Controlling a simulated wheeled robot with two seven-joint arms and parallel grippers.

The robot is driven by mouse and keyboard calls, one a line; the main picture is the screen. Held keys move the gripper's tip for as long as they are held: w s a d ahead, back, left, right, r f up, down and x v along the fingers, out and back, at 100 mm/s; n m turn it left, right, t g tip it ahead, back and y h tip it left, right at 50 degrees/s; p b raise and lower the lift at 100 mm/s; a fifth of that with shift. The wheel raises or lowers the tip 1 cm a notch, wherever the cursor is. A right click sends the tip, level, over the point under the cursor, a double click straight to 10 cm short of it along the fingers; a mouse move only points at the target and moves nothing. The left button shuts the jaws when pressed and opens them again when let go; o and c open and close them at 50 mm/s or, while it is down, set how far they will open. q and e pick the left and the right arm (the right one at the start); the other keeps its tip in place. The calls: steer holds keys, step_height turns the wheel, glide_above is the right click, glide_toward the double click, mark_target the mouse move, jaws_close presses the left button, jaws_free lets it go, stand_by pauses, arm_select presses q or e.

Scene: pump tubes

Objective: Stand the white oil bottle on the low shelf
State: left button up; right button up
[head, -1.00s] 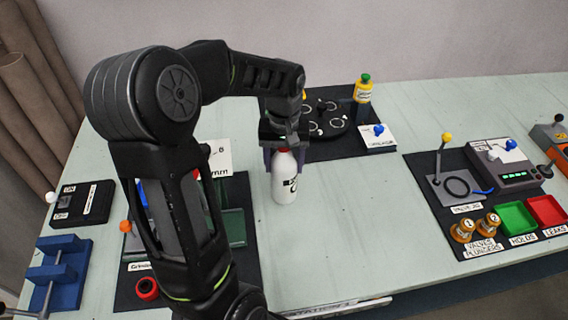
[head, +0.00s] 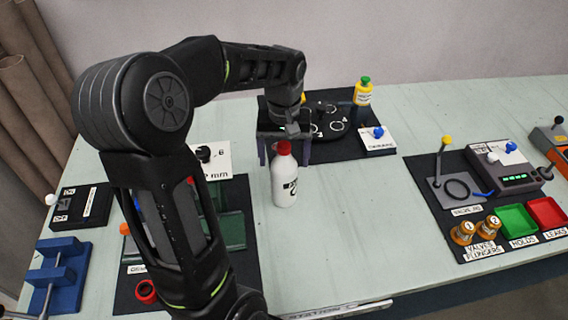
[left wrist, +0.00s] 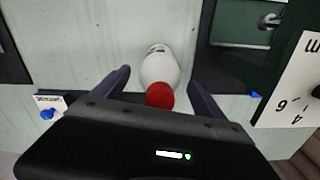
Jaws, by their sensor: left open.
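The white oil bottle (head: 285,182) with a red cap stands upright on the table in the middle of the head view. In the left wrist view the bottle (left wrist: 160,68) shows ahead of the fingers, its red cap nearest the gripper body. My left gripper (head: 286,150) is open just behind the bottle, its fingers apart on either side. The left wrist view shows the fingers (left wrist: 158,82) spread with gaps to the bottle. My right gripper is not in view. I cannot make out a low shelf for certain.
A dark mat with a round black plate (head: 335,122) and a yellow bottle (head: 363,93) lies behind. A blue vise (head: 58,270) stands at left. A green bin (head: 516,220) and red bin (head: 547,212) sit at right. The table right of the bottle is clear.

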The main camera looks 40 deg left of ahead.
arm_select(q)
step_height(320, 180, up, 9)
steer(key=shift+f, duration=0.1)
stand_by(0.7)
